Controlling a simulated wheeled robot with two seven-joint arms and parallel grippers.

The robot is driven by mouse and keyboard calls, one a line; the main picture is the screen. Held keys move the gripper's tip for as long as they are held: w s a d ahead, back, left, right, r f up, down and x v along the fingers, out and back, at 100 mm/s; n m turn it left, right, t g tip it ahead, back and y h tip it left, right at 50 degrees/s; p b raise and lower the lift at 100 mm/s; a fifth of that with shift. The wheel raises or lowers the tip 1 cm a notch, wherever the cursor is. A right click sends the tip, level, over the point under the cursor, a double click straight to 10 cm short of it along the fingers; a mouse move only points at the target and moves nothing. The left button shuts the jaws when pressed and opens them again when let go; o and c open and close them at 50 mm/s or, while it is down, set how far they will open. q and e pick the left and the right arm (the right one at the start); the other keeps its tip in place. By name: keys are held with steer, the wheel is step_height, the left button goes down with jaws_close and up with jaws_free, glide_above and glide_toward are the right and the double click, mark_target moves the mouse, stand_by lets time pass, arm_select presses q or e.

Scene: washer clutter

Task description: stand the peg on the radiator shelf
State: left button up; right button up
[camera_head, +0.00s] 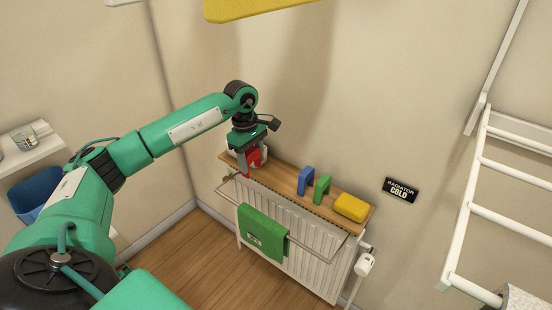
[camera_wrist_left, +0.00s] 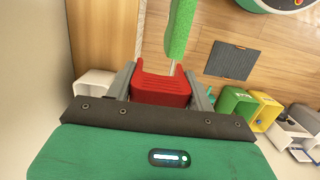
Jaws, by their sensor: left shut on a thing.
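The red peg (camera_head: 254,159) is in the jaws of my left gripper (camera_head: 249,162), over the left end of the wooden radiator shelf (camera_head: 284,181). In the left wrist view the red peg (camera_wrist_left: 160,88) sits between the two grey fingers of the left gripper (camera_wrist_left: 160,84), which is shut on it. The gripper hides part of the peg in the head view. I cannot tell whether the peg's underside touches the shelf. My right gripper is not in view.
A blue arch-shaped piece (camera_head: 306,180), a green one (camera_head: 322,187) and a yellow block (camera_head: 351,207) stand farther right on the shelf. A green towel (camera_head: 262,234) hangs on the front rail. A white drying rack (camera_head: 478,190) is at the right.

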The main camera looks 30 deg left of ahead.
arm_select(q)
steer(key=w, duration=1)
steer(key=f, duration=0.4)
steer(key=d+f, duration=0.1)
steer(key=f, duration=0.1)
steer(key=shift+w+f+p, duration=0.1)
steer(key=shift+f+p, duration=0.2)
steer(key=shift+p, duration=0.1)
steer(key=shift+w+f, duration=0.2)
steer(key=shift+a, duration=0.1)
steer(key=shift+f, duration=0.15)
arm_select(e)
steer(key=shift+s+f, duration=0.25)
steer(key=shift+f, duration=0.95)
arm_select(q)
steer(key=o, duration=1)
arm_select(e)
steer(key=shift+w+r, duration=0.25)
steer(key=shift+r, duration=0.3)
